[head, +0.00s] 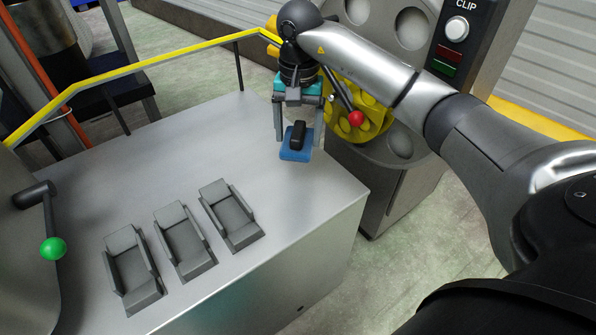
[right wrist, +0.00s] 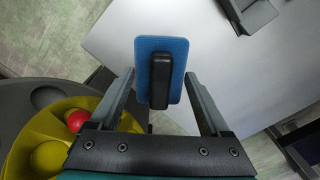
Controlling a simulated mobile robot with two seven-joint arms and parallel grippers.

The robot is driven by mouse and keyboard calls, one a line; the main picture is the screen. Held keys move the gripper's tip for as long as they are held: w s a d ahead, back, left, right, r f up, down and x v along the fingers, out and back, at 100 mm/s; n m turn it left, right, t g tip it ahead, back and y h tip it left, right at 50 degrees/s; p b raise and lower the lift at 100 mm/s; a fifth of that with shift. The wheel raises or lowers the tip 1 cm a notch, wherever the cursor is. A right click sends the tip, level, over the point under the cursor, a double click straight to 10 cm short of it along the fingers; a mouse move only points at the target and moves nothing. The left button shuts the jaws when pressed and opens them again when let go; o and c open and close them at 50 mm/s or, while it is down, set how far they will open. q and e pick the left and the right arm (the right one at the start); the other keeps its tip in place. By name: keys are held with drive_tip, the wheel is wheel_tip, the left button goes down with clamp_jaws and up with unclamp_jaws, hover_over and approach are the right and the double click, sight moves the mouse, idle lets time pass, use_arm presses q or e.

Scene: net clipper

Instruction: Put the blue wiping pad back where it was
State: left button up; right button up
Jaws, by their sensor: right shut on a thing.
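The blue wiping pad (head: 293,156) has a black handle block on its upper face. In the head view it is near the far right corner of the grey table. My right gripper (head: 298,137) points down with a finger on each side of the pad and is shut on it. The right wrist view shows the pad (right wrist: 177,58) between the fingertips of my right gripper (right wrist: 160,76), at its side edges. I cannot tell whether the pad touches the tabletop. My left gripper is not in view.
Three empty grey cradles (head: 133,270) stand in a row on the grey table (head: 180,150). A green ball knob (head: 53,249) is at the left. A yellow wheel (head: 372,120) and a red ball knob (head: 356,118) are close to my right gripper. A yellow rail (head: 150,62) runs behind.

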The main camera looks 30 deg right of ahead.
wheel_tip(320, 180, down, 6)
drive_tip(key=shift+r+b, duration=0.1)
drive_tip(key=shift+b, duration=0.65)
drive_tip(key=shift+f+b, duration=0.3)
drive_tip(key=shift+f, duration=0.75)
wheel_tip(320, 180, down, 2)
drive_tip(key=shift+f+b, duration=0.1)
drive_tip(key=shift+b, duration=0.3)
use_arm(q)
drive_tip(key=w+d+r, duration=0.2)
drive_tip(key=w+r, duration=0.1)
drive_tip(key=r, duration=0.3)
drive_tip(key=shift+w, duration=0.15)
use_arm(e)
drive_tip(key=shift+f, duration=0.2)
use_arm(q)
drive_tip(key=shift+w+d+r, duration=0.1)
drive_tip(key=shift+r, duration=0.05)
use_arm(e)
drive_tip(key=shift+f, duration=0.15)
drive_tip(key=o, duration=1.4)
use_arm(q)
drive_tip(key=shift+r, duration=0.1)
